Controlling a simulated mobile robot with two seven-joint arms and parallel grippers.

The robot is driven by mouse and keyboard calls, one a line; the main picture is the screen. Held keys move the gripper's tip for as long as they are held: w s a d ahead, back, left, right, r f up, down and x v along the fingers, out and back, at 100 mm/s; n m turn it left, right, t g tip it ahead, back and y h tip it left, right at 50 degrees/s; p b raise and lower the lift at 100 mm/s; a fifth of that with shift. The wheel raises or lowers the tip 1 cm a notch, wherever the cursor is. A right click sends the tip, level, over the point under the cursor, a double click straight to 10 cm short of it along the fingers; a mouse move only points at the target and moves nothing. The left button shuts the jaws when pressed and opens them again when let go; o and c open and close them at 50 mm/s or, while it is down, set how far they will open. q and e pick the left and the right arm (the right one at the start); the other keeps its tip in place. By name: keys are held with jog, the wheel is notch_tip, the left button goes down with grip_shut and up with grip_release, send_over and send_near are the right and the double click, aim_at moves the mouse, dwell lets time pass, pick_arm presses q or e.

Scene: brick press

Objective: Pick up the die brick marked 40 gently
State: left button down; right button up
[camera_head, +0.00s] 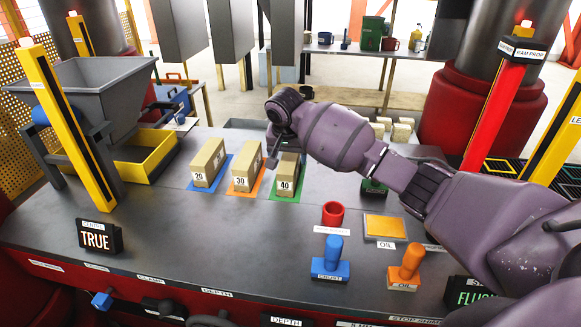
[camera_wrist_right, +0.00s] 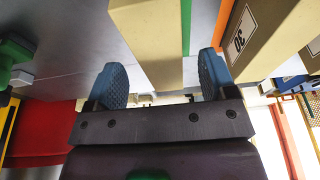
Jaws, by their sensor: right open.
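The die brick marked 40 (camera_head: 286,184) is a tan block standing on a green mat (camera_head: 302,186) on the grey bench. My right gripper (camera_head: 283,150) is above and behind it, partly hiding its top. In the right wrist view, the open fingers (camera_wrist_right: 162,82) stand on either side of a tan brick (camera_wrist_right: 148,40) that fits the 40 by its place next to brick 30. A gap shows at each finger, clearer on the right. My left gripper is not in view.
Brick 30 (camera_head: 246,166) on an orange mat and brick 20 (camera_head: 208,162) on a blue mat stand close to the left.

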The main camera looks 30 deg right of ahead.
aim_at(289, 158)
jog(key=shift+w+d+p+x, duration=0.1)
jog(key=shift+w+p+x, duration=0.1)
jog(key=shift+x, duration=1.2)
jog(key=shift+w+d+p+x, duration=0.1)
jog(key=shift+w+p+x, duration=0.1)
jog(key=shift+x, duration=1.2)
jog(key=shift+s+r, duration=0.1)
jog(key=shift+r, duration=0.05)
jog(key=c, duration=1)
jog(key=shift+o, duration=0.2)
jog(key=shift+r, duration=0.15)
